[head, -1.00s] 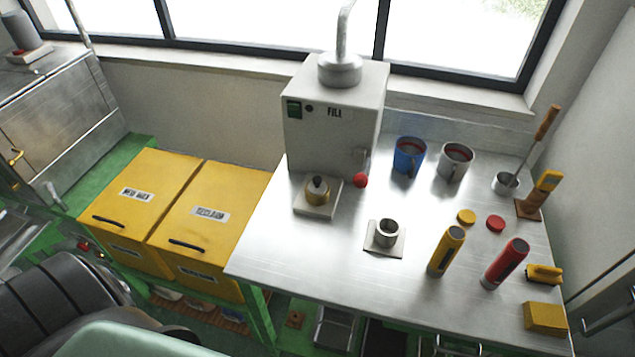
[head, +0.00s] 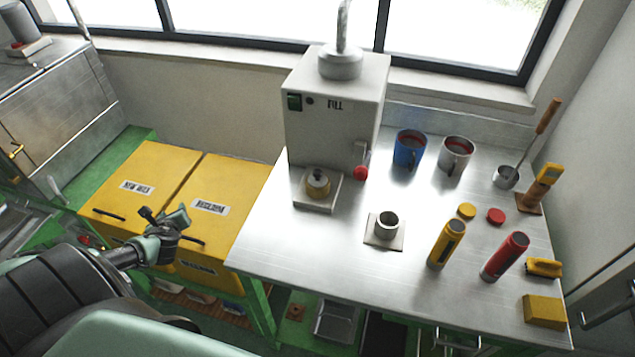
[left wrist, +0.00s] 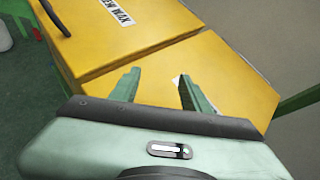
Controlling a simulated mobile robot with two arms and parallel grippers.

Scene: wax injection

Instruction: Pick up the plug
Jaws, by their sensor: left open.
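A small brass piece with a knob on top (head: 318,184) sits on a pale plate under the front of the fill machine; it may be the plug, but I cannot tell for sure. A short steel cup or ring (head: 387,224) stands on a square plate near the middle of the steel table. My left gripper (head: 165,214) is open and empty over the yellow bins, left of the table and well apart from both pieces. Its two green fingers (left wrist: 158,82) show spread in the left wrist view, with only yellow lids beyond. My right gripper is out of view.
The fill machine (head: 334,115) stands at the table's back left, with a red-knobbed lever (head: 361,173). Blue (head: 409,149) and grey (head: 456,155) mugs stand right of it. The table's front left is clear.

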